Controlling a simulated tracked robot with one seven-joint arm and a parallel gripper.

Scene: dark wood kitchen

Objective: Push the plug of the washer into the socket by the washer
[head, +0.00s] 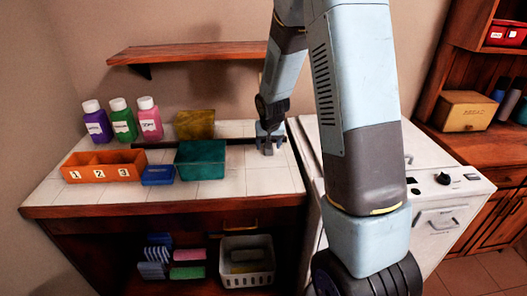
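The washer (433,160) is the white machine on the right, with a dark knob and a small drawer on its front; my arm hides much of it. My gripper (269,148) points down at the right end of the white-tiled counter (235,186), near the wall and left of the washer. It is small in view, and I cannot tell whether its fingers are open or shut on something. I cannot make out the plug, its cord or the socket; the wall behind my arm is partly hidden.
Three bottles (123,120), an orange numbered box (103,167), a blue box (158,175), a green bin (201,160) and a yellow-brown box (194,124) stand on the counter. A wooden shelf (190,52) juts out above. Tiles right of the green bin are clear.

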